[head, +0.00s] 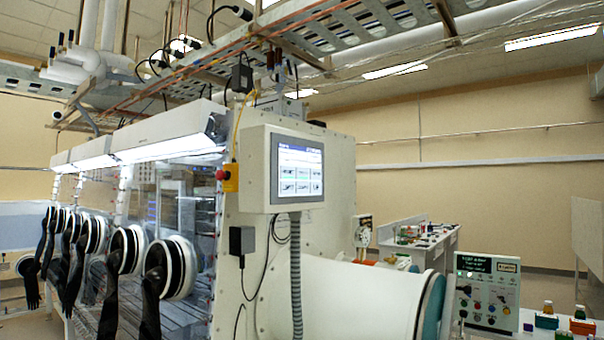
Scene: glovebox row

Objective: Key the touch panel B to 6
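A grey-framed touch panel (299,170) is fixed to the near end of the white glovebox row, a little above the middle of the head view. Its screen is lit, with a dark blue header and several small picture tiles on a pale ground. The writing is too small to read, so I cannot tell whether it is panel B or what value it shows. A second control panel (487,291) with a dark display, green text, knobs and coloured buttons stands at the lower right. My gripper is not in view.
A yellow box with a red emergency button (227,177) is left of the touch panel. A grey ribbed conduit (296,270) hangs below it. A large white cylinder (365,298) juts out at lower right. Black gloves hang from ports (168,268) at left. Benches stand behind.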

